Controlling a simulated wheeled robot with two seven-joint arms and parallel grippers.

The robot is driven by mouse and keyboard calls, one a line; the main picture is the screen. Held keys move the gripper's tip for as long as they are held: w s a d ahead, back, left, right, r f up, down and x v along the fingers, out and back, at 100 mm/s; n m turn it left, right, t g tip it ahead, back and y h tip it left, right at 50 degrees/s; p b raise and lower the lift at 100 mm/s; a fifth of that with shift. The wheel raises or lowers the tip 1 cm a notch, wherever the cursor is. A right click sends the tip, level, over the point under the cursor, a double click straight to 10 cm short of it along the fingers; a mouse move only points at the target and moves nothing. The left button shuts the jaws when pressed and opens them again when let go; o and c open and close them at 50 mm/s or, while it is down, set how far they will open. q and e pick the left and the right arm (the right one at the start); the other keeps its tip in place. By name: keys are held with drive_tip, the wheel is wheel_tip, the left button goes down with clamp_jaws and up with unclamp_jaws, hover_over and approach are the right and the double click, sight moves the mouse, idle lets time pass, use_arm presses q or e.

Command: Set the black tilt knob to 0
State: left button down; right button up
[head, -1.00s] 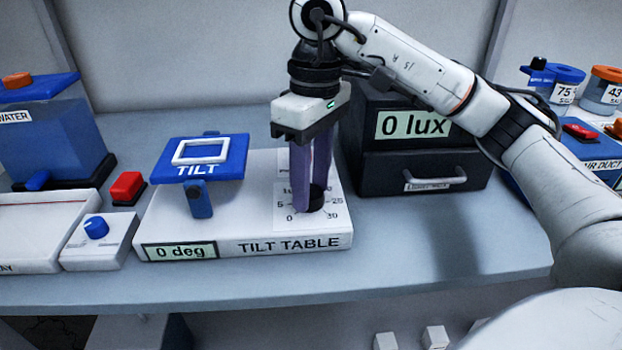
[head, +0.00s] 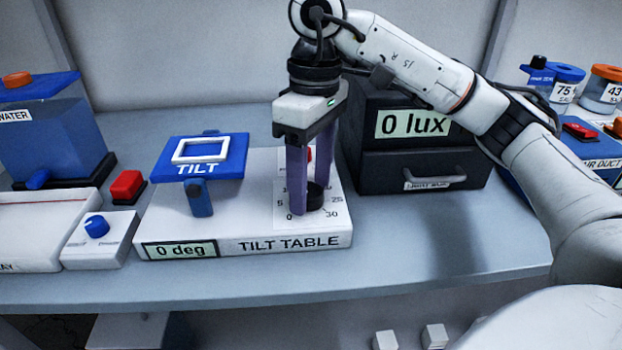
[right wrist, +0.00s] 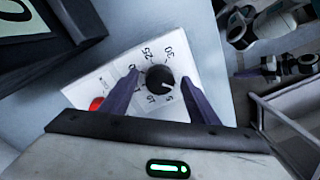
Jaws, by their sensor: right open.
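The black tilt knob (head: 315,195) sits on a white dial plate on the tilt table (head: 340,240). The dial has numbers from 0 to 30. The tilt table's display (head: 180,250) reads 0 deg. My right gripper (head: 308,205) is open above the dial, its two purple fingers pointing down on either side of the knob. In the right wrist view the knob (right wrist: 160,79) lies between the spread fingers, with a gap to them. A pale pointer mark on the knob is too small to read surely. My left gripper is not in view.
The blue TILT platform (head: 201,158) stands left of the dial. A red button (head: 310,153) is behind the knob; it also shows in the right wrist view (right wrist: 97,104). A black box (head: 425,165) reading 0 lux stands close on the right. The counter in front is clear.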

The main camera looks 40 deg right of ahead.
sight(313, 188)
wheel_tip(313, 188, up, 10)
drive_tip(key=p, duration=0.4)
drive_tip(key=shift+w+d+r, duration=0.15)
drive_tip(key=shift+d, duration=0.1)
idle(0.3)
